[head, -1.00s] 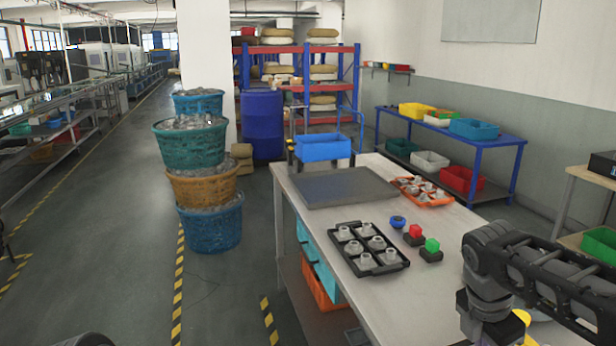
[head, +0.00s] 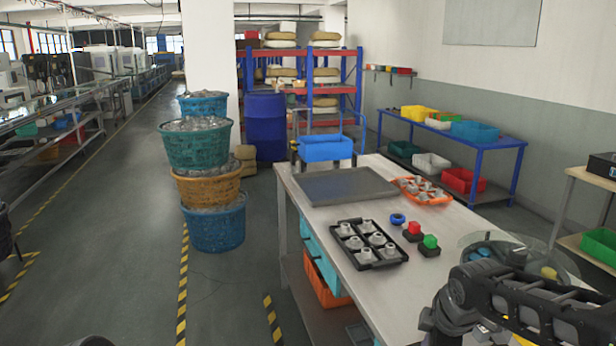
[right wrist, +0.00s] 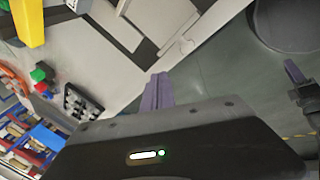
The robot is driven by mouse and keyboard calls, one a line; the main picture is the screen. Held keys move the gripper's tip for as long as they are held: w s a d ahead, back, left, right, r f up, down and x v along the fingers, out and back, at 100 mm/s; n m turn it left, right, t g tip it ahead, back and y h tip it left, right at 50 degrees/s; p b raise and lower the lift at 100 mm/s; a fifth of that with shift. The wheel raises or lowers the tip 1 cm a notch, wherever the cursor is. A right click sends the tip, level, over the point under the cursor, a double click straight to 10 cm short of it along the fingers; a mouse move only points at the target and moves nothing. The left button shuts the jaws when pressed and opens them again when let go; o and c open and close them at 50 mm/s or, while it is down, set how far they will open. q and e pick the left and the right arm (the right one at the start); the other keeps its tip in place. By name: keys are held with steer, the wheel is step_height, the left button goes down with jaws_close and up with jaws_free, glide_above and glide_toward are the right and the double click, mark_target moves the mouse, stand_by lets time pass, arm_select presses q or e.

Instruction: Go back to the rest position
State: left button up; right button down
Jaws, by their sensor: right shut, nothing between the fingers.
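My right arm (head: 520,298) is at the lower right of the head view, in front of the table's near right part. Its gripper is below that frame. In the right wrist view my right gripper's purple fingers (right wrist: 158,92) are together, with nothing between them. The fingers are by the table edge, with grey floor beyond. A purple finger (right wrist: 293,70) on a dark body at that view's right edge looks like my left gripper. Whether it is open is unclear. My left gripper does not show in the head view.
The table (head: 452,222) holds a black tray (head: 338,248) of grey parts, an orange tray (head: 436,200), red (head: 413,228) and green (head: 431,242) buttons, and a round clear-walled vessel (head: 468,241) behind my right arm.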

steer(key=s+a+f+m+y, duration=0.2)
steer(key=a+f+m, duration=0.35)
steer(key=f, duration=0.55)
steer(key=s+a+f+m+y, duration=0.2)
steer(key=a+f+m, duration=0.4)
steer(key=f, duration=0.4)
steer(key=s+a+f+m+g, duration=0.2)
steer(key=s+f, duration=0.6)
steer(key=s, duration=0.3)
steer(key=s+a+f+m+g, duration=0.2)
steer(key=s+a+f, duration=0.1)
steer(key=s+f, duration=0.5)
steer(key=s, duration=0.3)
